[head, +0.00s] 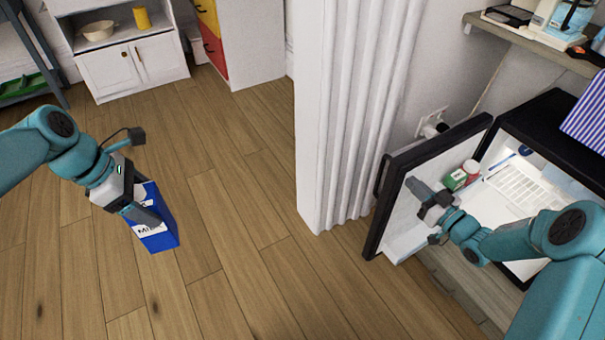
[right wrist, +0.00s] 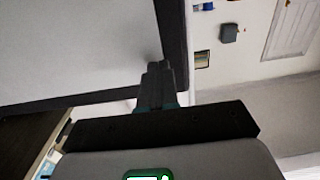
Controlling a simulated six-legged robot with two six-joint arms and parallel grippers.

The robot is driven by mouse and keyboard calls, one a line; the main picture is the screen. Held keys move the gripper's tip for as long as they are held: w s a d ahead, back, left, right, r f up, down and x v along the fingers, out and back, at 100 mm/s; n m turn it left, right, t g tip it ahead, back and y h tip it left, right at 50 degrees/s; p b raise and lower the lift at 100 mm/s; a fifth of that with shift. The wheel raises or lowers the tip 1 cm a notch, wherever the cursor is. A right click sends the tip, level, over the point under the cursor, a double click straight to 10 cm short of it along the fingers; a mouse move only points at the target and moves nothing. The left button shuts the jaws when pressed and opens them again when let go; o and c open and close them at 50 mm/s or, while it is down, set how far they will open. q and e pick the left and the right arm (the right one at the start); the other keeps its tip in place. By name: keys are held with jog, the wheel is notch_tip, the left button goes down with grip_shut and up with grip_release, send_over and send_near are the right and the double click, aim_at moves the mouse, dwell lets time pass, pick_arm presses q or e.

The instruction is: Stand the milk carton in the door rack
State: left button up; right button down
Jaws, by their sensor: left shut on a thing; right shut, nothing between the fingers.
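The milk carton (head: 165,233) is blue with a white label band. My left gripper (head: 141,211) is shut on it and holds it tilted, with wooden floor behind it in the head view. The fridge door (head: 400,190) stands open, its white inner side facing right. The door rack (head: 403,240) shows as a white ledge low on that inner side, partly hidden by my right gripper (head: 418,189). That gripper is shut and empty in front of the door's inner side. In the right wrist view its fingers (right wrist: 155,82) point towards a dark-edged pale panel; contact cannot be told.
The white fridge interior (head: 515,190) is partly covered by my right arm. A white folded partition (head: 350,110) stands between the carton and the fridge. A white cabinet (head: 135,65) is at the back left. The wooden floor is clear.

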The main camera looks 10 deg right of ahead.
jog(key=shift+w+a, duration=0.15)
jog(key=shift+w, duration=0.1)
